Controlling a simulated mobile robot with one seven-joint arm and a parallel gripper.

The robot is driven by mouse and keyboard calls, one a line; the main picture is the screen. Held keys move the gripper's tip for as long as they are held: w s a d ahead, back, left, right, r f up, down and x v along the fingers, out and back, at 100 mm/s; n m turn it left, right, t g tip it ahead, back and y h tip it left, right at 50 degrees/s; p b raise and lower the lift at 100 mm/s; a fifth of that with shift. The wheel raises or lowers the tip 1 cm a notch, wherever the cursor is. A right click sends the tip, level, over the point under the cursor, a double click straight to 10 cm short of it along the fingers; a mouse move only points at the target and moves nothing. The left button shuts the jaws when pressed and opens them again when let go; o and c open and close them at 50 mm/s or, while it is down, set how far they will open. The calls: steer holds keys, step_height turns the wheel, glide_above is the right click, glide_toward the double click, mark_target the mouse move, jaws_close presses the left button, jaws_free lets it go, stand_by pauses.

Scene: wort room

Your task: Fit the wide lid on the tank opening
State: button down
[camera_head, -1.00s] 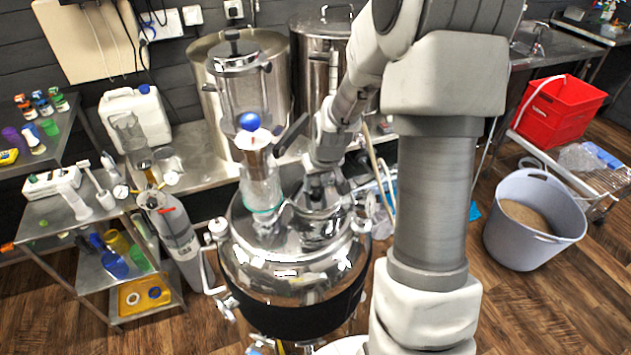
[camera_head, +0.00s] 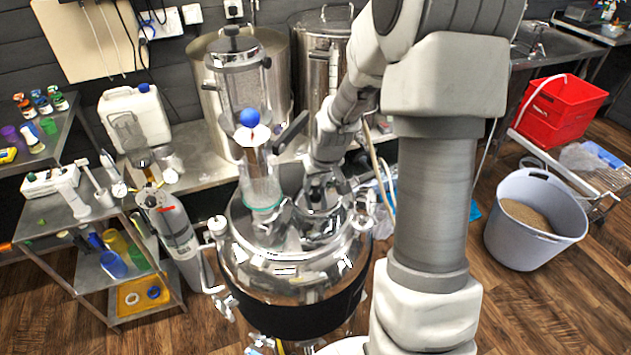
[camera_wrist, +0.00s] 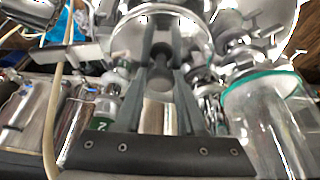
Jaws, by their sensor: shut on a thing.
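The tank (camera_head: 290,268) is a round, shiny steel vessel with a black band, standing below my arm. My gripper (camera_head: 322,186) is low over the right part of the tank's top. In the wrist view, my gripper (camera_wrist: 163,52) is shut on the wide lid (camera_wrist: 126,42), a shiny round metal piece, by its handle between the fingers. The lid is close to the tank's top. The opening is hidden by my gripper and the lid, so I cannot tell whether the lid is seated.
A clear glass cylinder (camera_head: 260,186) with a green rim stands on the tank, just left of my gripper; it also shows in the wrist view (camera_wrist: 268,125). Tall steel pots (camera_head: 275,75) stand behind. A grey tub (camera_head: 535,220) is on the floor at right.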

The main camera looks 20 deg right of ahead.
steer(key=shift+f, duration=0.15)
steer(key=c, duration=0.8)
jaws_free()
steer(key=p+v, duration=0.7)
steer(key=v, duration=0.4)
steer(key=shift+s, duration=0.1)
